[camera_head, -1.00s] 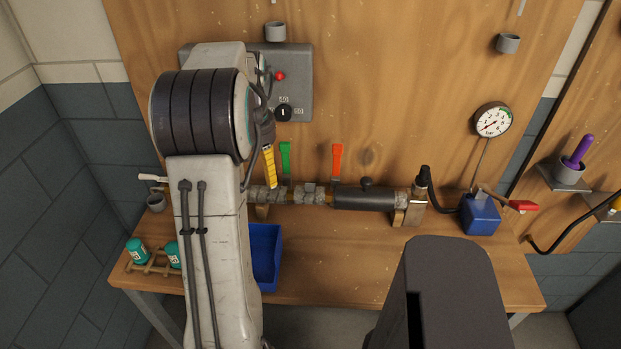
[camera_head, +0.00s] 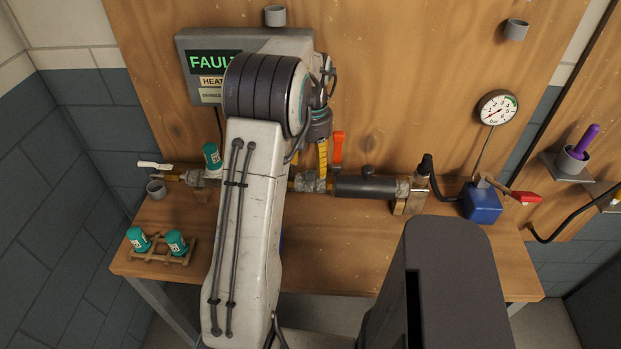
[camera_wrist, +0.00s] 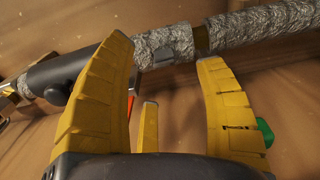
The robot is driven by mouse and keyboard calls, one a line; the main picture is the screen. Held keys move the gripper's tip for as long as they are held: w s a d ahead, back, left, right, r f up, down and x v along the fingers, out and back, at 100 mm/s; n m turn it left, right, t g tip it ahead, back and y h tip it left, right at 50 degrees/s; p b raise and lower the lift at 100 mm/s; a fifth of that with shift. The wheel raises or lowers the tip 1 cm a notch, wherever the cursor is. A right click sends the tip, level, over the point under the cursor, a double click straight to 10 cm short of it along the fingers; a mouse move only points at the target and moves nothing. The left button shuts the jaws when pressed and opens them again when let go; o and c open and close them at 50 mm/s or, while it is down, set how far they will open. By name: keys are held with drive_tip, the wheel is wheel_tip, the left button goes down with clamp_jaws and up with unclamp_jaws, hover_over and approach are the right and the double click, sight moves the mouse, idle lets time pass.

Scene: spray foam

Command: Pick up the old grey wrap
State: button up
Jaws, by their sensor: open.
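The grey wrap (camera_head: 308,182) is a crinkled, silvery sleeve around the pipe above the workbench. In the wrist view one stretch of wrap (camera_wrist: 163,46) lies beside the black sleeve, and a longer stretch (camera_wrist: 262,27) continues to the right past a bare brownish gap. I cannot tell which stretch is the old one. My gripper (camera_head: 322,160) is over the pipe near the wrap. In the wrist view my gripper (camera_wrist: 165,65) has its yellow fingers spread apart with nothing between them. My arm hides part of the pipe in the head view.
A black sleeve (camera_head: 365,186) covers the pipe to the right. An orange-handled tool (camera_head: 338,148) stands close behind my gripper. Teal canisters (camera_head: 177,242) sit in a wooden rack at left. A blue block (camera_head: 482,203) with a gauge (camera_head: 497,107) stands at right.

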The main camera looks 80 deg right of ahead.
sight(313, 171)
drive_tip(key=shift+s+f+p, duration=0.15)
drive_tip(key=shift+f+p, duration=0.25)
drive_tip(key=shift+f, duration=1.85)
clamp_jaws()
